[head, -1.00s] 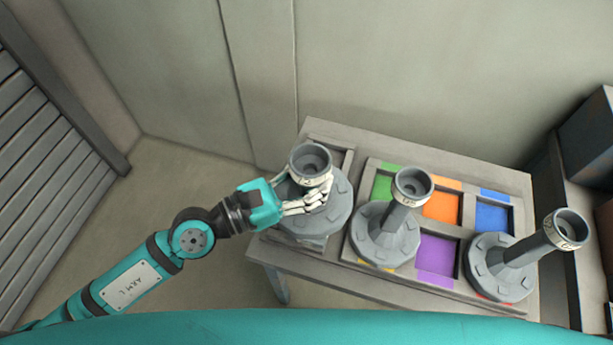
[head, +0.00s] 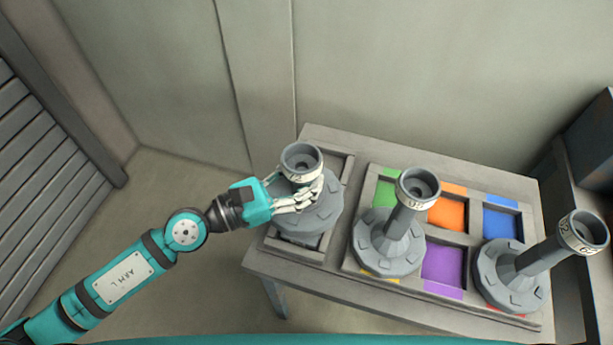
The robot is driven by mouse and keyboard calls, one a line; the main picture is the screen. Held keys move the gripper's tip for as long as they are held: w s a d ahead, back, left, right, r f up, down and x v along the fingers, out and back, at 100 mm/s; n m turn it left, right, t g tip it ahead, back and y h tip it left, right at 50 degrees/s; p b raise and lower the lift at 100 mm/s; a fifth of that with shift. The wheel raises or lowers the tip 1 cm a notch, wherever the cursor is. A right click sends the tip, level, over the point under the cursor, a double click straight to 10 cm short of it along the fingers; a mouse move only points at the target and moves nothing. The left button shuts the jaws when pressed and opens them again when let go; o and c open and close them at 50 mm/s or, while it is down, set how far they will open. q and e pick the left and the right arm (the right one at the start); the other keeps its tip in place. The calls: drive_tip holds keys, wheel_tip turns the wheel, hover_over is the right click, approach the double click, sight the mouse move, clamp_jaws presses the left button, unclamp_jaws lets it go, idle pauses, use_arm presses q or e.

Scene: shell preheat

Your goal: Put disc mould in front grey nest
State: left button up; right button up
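A grey disc mould with a wide round base (head: 318,222) and an upright stem ending in a ringed cup (head: 301,160) is at the left end of the table. My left gripper (head: 306,192) has its pale fingers wrapped around the stem below the cup. The base covers most of the front grey nest (head: 300,240), whose front part shows below it. I cannot tell whether the base touches the nest. The back grey nest (head: 341,165) shows partly behind the mould. My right gripper is not in view.
Two similar grey moulds stand to the right: one (head: 388,248) over a yellow nest, one (head: 512,277) over a red nest. Green (head: 384,193), orange (head: 447,213), blue (head: 500,222) and purple (head: 443,264) nests are empty. A wall stands behind the table.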

use_arm(q)
drive_tip(key=o, duration=0.5)
drive_tip(key=b+v, duration=0.9)
drive_tip(key=v, duration=0.3)
drive_tip(key=shift+b, duration=0.4)
